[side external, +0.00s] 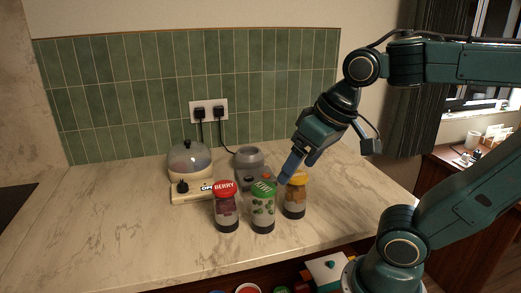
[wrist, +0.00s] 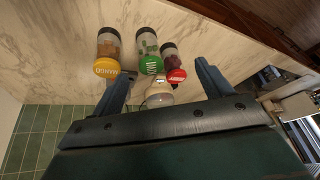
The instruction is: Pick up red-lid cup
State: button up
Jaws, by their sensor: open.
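The red-lid cup (side external: 226,213), marked BERRY, stands upright on the counter, leftmost of three cups in the side view. It also shows in the wrist view (wrist: 169,59) with its red lid toward the camera. The green-lid cup (side external: 263,215) stands in the middle, and the yellow-lid cup (side external: 294,205) is on the right. My gripper (side external: 286,172) is open and empty, above and behind the green and yellow cups, right of the red-lid cup. In the wrist view my gripper (wrist: 163,68) has its two fingers spread apart, with the green and red lids between them.
A domed appliance (side external: 189,162) stands behind the red-lid cup, and a grey appliance (side external: 249,163) stands behind the green one. A tiled wall (side external: 110,95) with plugged sockets (side external: 209,111) is at the back. The counter's left side (side external: 110,225) is clear.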

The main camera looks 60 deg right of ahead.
jog(key=w+r+m+g, duration=0.2)
jog(key=w+m+g, duration=0.1)
jog(key=w+m, duration=0.55)
jog(key=m+g, duration=0.2)
jog(key=m, duration=0.5)
send_over(223, 186)
jog(key=shift+f, duration=1.4)
jog(key=shift+f, duration=4.3)
jog(key=shift+f, duration=0.1)
jog(key=shift+s+d+f, duration=0.1)
jog(key=shift+s+f, duration=0.05)
jog(key=shift+f, duration=2.35)
jog(key=shift+c, duration=0.2)
